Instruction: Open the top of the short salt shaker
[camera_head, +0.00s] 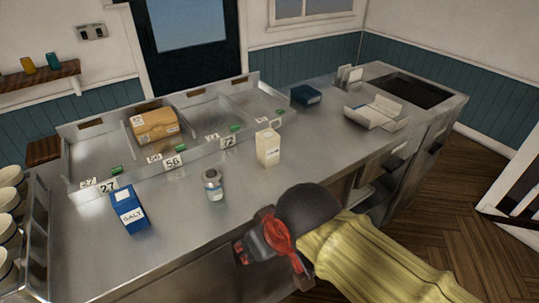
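A short shaker (213,186) with a greyish body and a pale label stands upright on the metal counter, right of a blue box marked SALT (130,212). Its top looks closed, but it is too small to make out a lid or flap clearly. My gripper (262,250), dark with red parts, is at the counter's front edge, right of and nearer than the shaker, and apart from it. Its fingertips are partly hidden by its own body, so its opening is unclear. I see nothing held in it.
A cream carton (268,150) stands right of the shaker. Behind are metal bins with numbered cards, one holding a brown box (155,125). A dark blue box (306,95) and an open white tray (376,113) lie farther right. The counter (335,145) is clear between carton and tray.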

